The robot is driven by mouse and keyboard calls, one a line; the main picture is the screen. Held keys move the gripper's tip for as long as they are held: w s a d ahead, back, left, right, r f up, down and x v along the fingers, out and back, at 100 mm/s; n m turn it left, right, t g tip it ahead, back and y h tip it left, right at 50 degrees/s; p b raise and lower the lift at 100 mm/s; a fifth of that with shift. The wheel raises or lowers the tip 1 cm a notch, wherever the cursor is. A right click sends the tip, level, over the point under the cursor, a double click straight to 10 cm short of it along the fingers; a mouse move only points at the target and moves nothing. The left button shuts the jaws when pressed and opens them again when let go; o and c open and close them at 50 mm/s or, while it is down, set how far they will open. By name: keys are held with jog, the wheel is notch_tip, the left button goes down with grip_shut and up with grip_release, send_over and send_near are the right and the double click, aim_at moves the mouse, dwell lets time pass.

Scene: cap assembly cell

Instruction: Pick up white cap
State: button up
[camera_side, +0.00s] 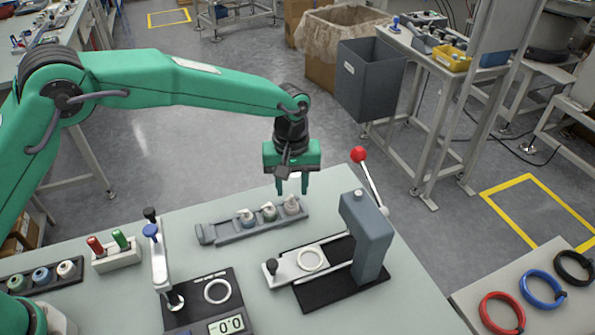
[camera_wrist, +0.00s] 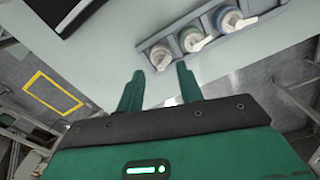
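A low grey rack (camera_side: 222,232) holds a row of three small pale caps. The right one (camera_side: 291,205) looks off-white, the middle one (camera_side: 268,211) greenish and the left one (camera_side: 246,216) pale bluish-white. My gripper (camera_side: 292,190) is over the right end of the rack, fingers down, apart and empty. In the wrist view the fingers (camera_wrist: 158,74) are spread, with the off-white cap (camera_wrist: 160,55) just beyond the gap between their tips. The greenish cap (camera_wrist: 192,40) and the bluish-white cap (camera_wrist: 228,18) sit farther right there. I see no contact with any cap.
A grey press (camera_side: 367,240) with a red-knobbed lever stands right of the rack. A marker holder (camera_side: 118,257) and a tray of colored round parts (camera_side: 41,276) are at left.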

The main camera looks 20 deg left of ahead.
aim_at(291, 196)
jog(key=shift+s+f, duration=0.1)
jog(key=shift+f, duration=2.25)
jog(key=shift+c, duration=0.5)
jog(key=shift+c, duration=1.4)
